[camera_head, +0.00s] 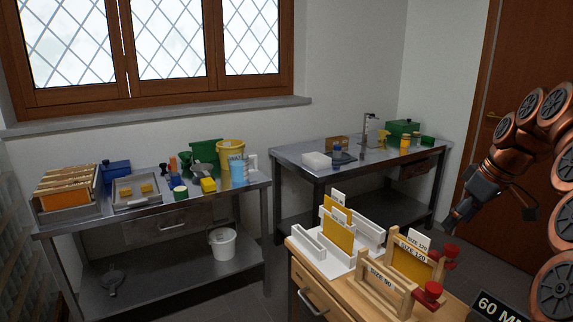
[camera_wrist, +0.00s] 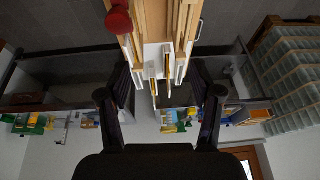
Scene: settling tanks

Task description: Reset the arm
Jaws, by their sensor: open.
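My gripper (camera_head: 485,200) is at the right of the head view, on my copper-coloured arm, beside the wooden door. It hangs above and to the right of the wooden cabinet (camera_head: 300,268), apart from everything. In the wrist view my gripper (camera_wrist: 160,84) shows two dark fingers spread wide, with nothing held between them. Beyond the fingers, the white rack (camera_wrist: 153,52) and wooden frames on the cabinet appear in the gap, some way off.
On the cabinet stand a white rack (camera_head: 318,252) with yellow boards, wooden frames (camera_head: 389,290) and red knobs (camera_head: 433,290). A left steel table (camera_head: 150,215) carries trays, a yellow bucket (camera_head: 231,152) and tools. A back steel table (camera_head: 300,150) holds bottles and green boxes.

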